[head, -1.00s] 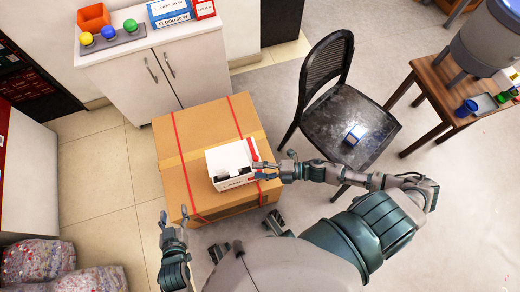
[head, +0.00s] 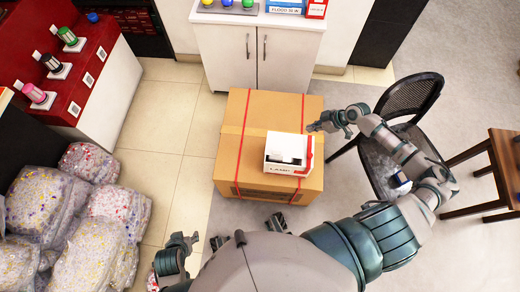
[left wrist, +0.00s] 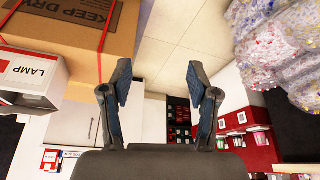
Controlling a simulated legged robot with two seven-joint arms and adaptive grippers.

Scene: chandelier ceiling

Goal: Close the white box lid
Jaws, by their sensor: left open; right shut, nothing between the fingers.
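The small white box (head: 290,168) sits on top of a large cardboard box (head: 240,150). It looks open at the top, with a dark interior showing; the exact lid position is hard to tell. Its front has a red stripe and dark lettering. In the left wrist view the white box (left wrist: 40,72) shows a LAMP label at the left edge. My right gripper (head: 314,127) is shut and empty, just beyond the box's back right corner; I cannot tell if it touches. My left gripper (head: 191,239) is open and empty, low and left of the cardboard box; its fingers also show in the left wrist view (left wrist: 158,80).
A black chair (head: 405,95) stands right of the cardboard box, near my right arm. A white cabinet (head: 255,55) stands behind it. Filled plastic bags (head: 100,215) lie at the left, below a red display counter (head: 85,70). Tiled floor between is clear.

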